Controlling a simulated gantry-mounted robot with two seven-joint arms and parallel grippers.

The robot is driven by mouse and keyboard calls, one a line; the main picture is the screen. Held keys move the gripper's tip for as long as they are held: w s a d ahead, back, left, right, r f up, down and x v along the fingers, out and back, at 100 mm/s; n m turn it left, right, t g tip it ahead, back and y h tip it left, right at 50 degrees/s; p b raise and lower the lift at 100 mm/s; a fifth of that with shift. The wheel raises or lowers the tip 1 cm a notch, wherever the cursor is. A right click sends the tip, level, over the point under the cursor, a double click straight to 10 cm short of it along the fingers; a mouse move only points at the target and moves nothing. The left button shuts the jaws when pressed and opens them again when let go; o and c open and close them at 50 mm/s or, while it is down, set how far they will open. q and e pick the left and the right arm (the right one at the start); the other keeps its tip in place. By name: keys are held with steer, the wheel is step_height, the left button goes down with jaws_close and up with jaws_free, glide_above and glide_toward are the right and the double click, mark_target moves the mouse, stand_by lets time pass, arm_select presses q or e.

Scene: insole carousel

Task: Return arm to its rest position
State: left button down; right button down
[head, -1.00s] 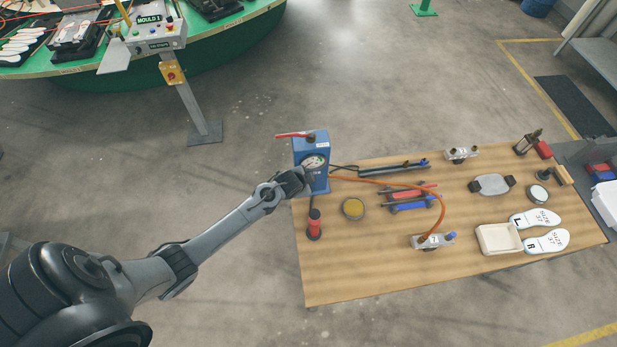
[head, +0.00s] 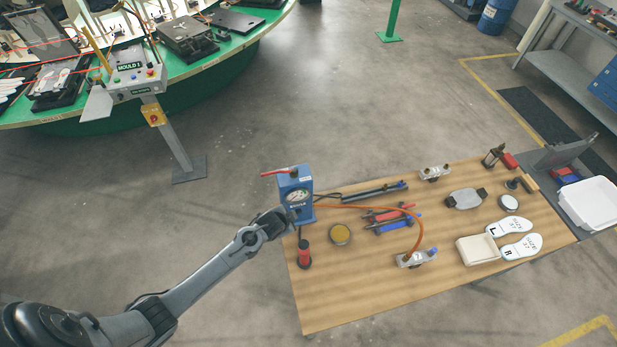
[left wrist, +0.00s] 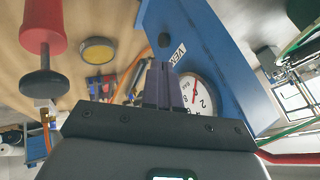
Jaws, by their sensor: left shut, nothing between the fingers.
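My left arm comes in from the lower left in the head view. Its gripper (head: 286,216) is at the lower front left of a blue box with a dial gauge (head: 295,187) and a red lever on top. In the left wrist view the two dark fingers (left wrist: 163,85) are together and empty. The blue box (left wrist: 215,65) and its white dial (left wrist: 200,95) are right behind the fingers; I cannot tell whether they touch. My right gripper is in neither view.
A control post (head: 170,130) stands by the green carousel. Floor left of the table is clear.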

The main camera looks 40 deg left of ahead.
arm_select(q)
steer(key=shift+s, duration=0.1)
steer(key=s+d+f+g+h, duration=0.1)
steer(key=s+d+f, duration=0.1)
steer(key=s+d, duration=0.3)
steer(key=s+d+f, duration=0.1)
steer(key=s+d, duration=0.1)
steer(key=s, duration=0.6)
steer(key=s+d+r+n+g, duration=0.1)
steer(key=s+r, duration=0.4)
steer(key=r, duration=0.5)
steer(key=s+d+r+n+g, duration=0.1)
steer(key=s+d+r+n, duration=0.2)
steer(key=s+r, duration=0.3)
steer(key=shift+d+r+n+g+h, duration=0.35)
steer(key=shift+d+r, duration=0.35)
steer(key=shift+r, duration=1.75)
